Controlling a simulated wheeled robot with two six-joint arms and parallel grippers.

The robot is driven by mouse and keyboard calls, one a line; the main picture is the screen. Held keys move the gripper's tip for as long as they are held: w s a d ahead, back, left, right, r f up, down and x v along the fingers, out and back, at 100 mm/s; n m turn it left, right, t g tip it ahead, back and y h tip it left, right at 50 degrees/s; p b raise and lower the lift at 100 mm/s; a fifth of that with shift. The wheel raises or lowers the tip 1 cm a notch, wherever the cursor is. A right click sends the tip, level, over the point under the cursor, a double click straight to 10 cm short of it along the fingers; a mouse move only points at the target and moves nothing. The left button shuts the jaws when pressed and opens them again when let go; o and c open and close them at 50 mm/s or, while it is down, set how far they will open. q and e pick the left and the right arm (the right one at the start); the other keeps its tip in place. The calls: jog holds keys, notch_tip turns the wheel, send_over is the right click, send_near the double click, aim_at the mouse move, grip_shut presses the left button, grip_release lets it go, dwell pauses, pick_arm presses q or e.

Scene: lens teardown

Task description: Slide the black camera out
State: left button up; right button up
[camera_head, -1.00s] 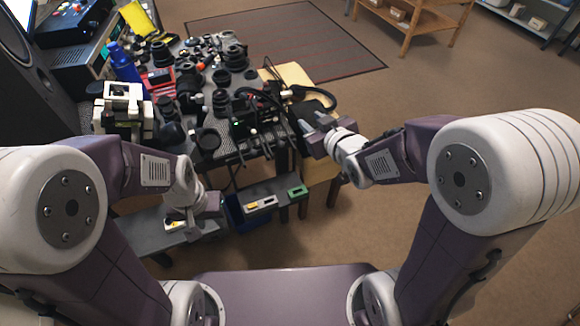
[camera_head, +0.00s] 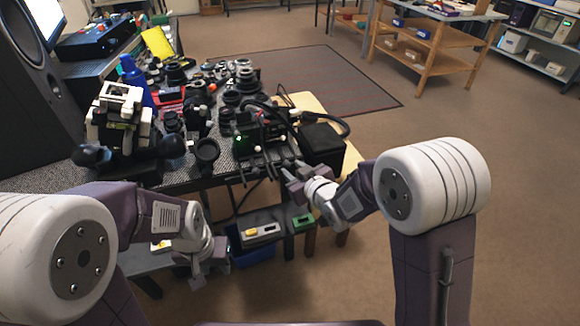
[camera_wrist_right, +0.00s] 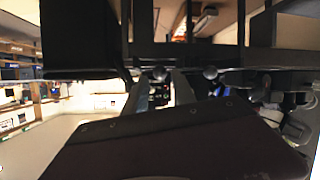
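Many black pieces of camera gear crowd the table, and I cannot tell for sure which is the black camera. A black device with a green light (camera_head: 252,143) sits near the table's front edge. A black box-shaped item (camera_head: 320,143) stands to its right. My right gripper (camera_head: 291,172) is at the front edge, just below and in front of these. In the right wrist view its two fingers (camera_wrist_right: 163,92) stand apart, with dark parts beyond and a dark bar above them. My left gripper (camera_head: 197,272) hangs low in front of the table, away from the gear; its fingers are unclear.
A white and black device (camera_head: 122,112) stands on the table's left, by a blue bottle (camera_head: 133,75). Lenses crowd the table. Below are a blue bin (camera_head: 258,258) and a grey shelf (camera_head: 150,262). Open floor lies right, with a wooden shelf (camera_head: 425,50) behind.

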jog(key=shift+x, duration=1.4)
grip_shut()
dwell(0.4)
